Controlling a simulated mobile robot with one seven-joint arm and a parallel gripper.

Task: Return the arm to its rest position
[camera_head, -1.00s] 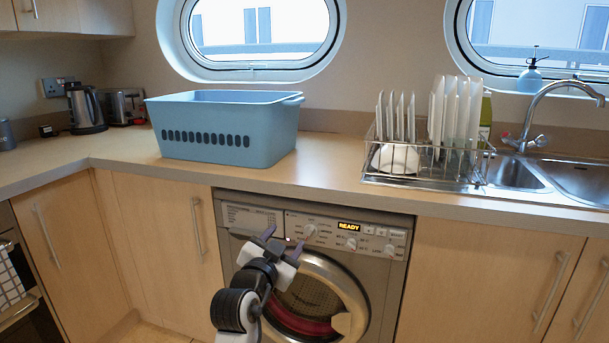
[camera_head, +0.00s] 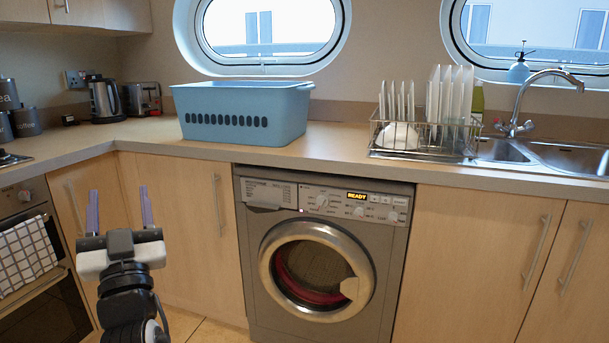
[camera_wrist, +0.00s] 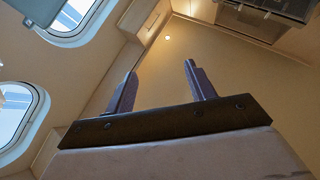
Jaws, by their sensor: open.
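My gripper (camera_head: 119,209) is at the lower left of the head view, fingers pointing up and spread apart, with nothing between them. It stands in front of the corner cabinets, left of the washing machine (camera_head: 262,310), and looks clear of it. In the wrist view my gripper (camera_wrist: 160,84) also shows two separate fingers with empty space between them. The wrist camera looks up at the ceiling (camera_wrist: 235,65) and wall cabinets.
The washing machine's round door (camera_head: 264,262) is shut and its display reads READY. A blue basket (camera_head: 215,135), a kettle (camera_head: 105,100), a toaster (camera_head: 143,98) and a dish rack (camera_head: 420,152) with plates stand on the counter (camera_head: 345,160). An oven (camera_head: 55,308) is at the left.

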